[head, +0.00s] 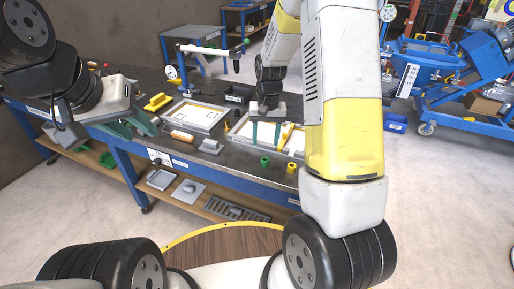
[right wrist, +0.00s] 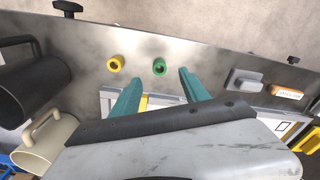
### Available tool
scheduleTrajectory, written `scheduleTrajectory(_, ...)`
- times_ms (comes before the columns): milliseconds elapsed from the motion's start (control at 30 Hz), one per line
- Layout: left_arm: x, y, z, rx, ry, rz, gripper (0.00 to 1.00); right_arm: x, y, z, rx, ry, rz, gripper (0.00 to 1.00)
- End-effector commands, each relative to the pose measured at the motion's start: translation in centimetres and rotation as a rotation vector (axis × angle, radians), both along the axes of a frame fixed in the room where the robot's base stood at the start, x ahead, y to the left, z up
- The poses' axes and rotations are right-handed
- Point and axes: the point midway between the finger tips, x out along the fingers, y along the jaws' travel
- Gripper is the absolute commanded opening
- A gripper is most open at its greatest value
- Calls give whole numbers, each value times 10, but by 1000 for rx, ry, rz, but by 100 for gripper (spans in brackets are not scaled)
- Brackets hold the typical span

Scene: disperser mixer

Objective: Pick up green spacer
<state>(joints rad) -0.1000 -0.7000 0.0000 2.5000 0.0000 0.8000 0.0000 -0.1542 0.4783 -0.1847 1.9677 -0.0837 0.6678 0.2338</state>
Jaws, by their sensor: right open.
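The green spacer (head: 265,162) is a small ring standing on the workbench near its front edge. In the right wrist view the green spacer (right wrist: 159,67) shows its dark hole, just beyond and between the fingertips. My right gripper (head: 265,140) is open and empty above the bench, behind the spacer in the head view. Its two teal fingers (right wrist: 160,75) are apart in the right wrist view and do not touch the spacer. My left gripper (head: 135,128) hangs over the left part of the bench, its teal fingers apart and nothing visible between them.
A yellow spacer (head: 291,167) stands close beside the green one. White-framed trays (head: 194,116), a grey block (head: 210,146) and an orange-and-white item (head: 181,136) lie on the bench. Dark and beige mugs (right wrist: 52,138) stand at the left in the right wrist view. The front strip around the spacers is otherwise clear.

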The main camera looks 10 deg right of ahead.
Motion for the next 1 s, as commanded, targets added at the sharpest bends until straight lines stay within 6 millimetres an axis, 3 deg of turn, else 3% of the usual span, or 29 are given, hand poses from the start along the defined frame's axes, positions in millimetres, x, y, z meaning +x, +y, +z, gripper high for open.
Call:
scheduleTrajectory(100,0,0,0,0,0,0,36,6,-1,-23,-17,28,-5,53)
scheduleTrajectory(700,0,0,0,0,0,0,36,17,-3,-98,-23,39,-9,53)
scheduleTrajectory(1000,0,0,0,0,0,0,36,17,-3,-108,-23,35,-8,53)
